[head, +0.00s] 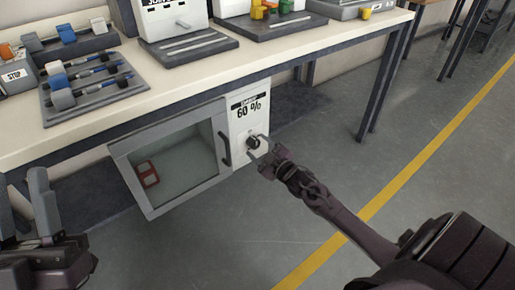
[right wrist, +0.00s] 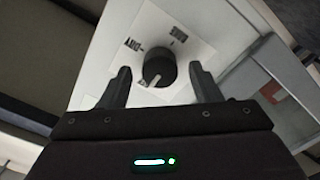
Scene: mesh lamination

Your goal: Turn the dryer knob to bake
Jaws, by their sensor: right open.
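The dryer (head: 124,165) is a grey box with a window under the table, and a red item shows behind the glass. Its white panel (head: 250,108) reads 60 %. The dark round knob (head: 253,142) is on this panel and also shows in the right wrist view (right wrist: 160,62). Its white pointer mark faces lower left, away from the labels above it, which appear upside down. My right gripper (right wrist: 160,70) is open, with one finger on each side of the knob and visible gaps. My left gripper (head: 22,180) is at the left edge, fingers apart and empty.
The table (head: 190,80) runs above the dryer. It carries a grey rack (head: 90,105) with blue-handled tools, a STOP box (head: 15,78) and other stations. A table leg (head: 385,85) stands right of the dryer. The floor (head: 330,150) in front is clear, with a yellow line (head: 390,185).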

